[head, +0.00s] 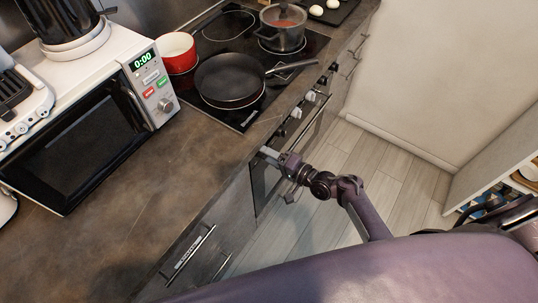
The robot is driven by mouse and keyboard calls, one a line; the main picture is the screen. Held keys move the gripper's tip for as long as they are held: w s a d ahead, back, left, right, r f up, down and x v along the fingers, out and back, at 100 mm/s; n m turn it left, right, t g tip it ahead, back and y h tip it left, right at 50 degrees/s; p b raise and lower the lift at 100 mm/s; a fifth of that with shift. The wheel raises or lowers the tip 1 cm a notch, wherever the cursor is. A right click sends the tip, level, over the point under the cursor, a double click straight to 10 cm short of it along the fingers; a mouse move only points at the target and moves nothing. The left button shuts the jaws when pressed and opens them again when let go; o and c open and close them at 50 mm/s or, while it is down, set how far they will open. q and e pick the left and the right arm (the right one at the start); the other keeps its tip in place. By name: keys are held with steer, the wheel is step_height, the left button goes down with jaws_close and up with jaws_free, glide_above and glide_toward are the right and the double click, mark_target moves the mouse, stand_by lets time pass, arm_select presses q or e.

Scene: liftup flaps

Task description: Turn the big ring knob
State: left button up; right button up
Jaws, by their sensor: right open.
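I cannot tell for sure which one is the big ring knob, and part of the row's near end is hidden by my gripper. My right gripper (272,158) is open at the near end of this oven front, just below the worktop edge. I cannot tell whether its fingers touch anything. My left gripper is not in view. A round grey dial (165,105) also shows on the microwave's panel.
The microwave (85,135) stands on the brown worktop (130,195). A black pan (230,80), a red pot (176,52) and a glass-lidded pot (283,27) stand on the hob. A drawer handle (188,250) sticks out nearer me. The floor (385,175) right of the oven is clear.

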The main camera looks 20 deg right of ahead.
steer(key=v, duration=0.7)
steer(key=shift+s+d, duration=0.25)
steer(key=shift+s, duration=0.1)
steer(key=s+a+f+n+g+h, duration=0.15)
steer(key=s+f, duration=0.25)
steer(key=f, duration=0.4)
steer(key=s+f+n+g+h, duration=0.1)
steer(key=s+f+g+h, duration=0.1)
steer(key=s+f, duration=0.4)
steer(key=s+f+n+g+h, duration=0.2)
steer(key=s+f, duration=0.1)
steer(key=f, duration=0.6)
steer(key=s+d+f+n+g+h, duration=0.2)
steer(key=s+f, duration=0.3)
steer(key=s, duration=0.6)
steer(key=s+d+f+n+g+h, duration=0.2)
steer(key=s+f+n+g+h, duration=0.1)
steer(key=s, duration=0.9)
step_height(320, 180, down, 3)
steer(key=shift+d+f+n+g, duration=0.2)
steer(key=shift+n+g, duration=0.45)
steer(key=shift+g, duration=0.4)
